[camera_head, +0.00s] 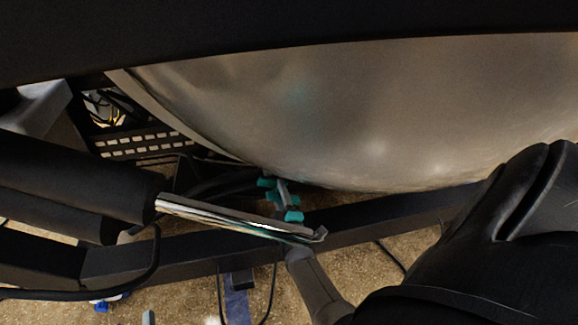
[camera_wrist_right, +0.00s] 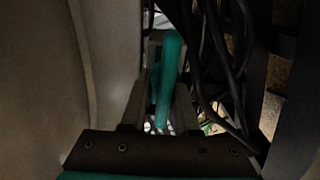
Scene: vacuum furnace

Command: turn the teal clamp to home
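The teal clamp (camera_head: 268,184) is small in the head view, below the lower edge of the big metal vessel. My right gripper (camera_head: 281,190) is at the clamp, partly hidden behind a shiny rod. In the right wrist view, the clamp shows as a teal bar (camera_wrist_right: 168,75) between the two grey fingers of my right gripper (camera_wrist_right: 162,95). The fingers stand apart, with the bar closer to the right finger. Whether they press on it is not clear. My left gripper is not in view.
The rounded metal vessel (camera_head: 370,115) fills the upper middle. A shiny rod (camera_head: 235,217) crosses in front of my right gripper. A dark frame beam (camera_head: 390,213) runs below the vessel. Black cables (camera_wrist_right: 228,75) hang close to the right of the fingers.

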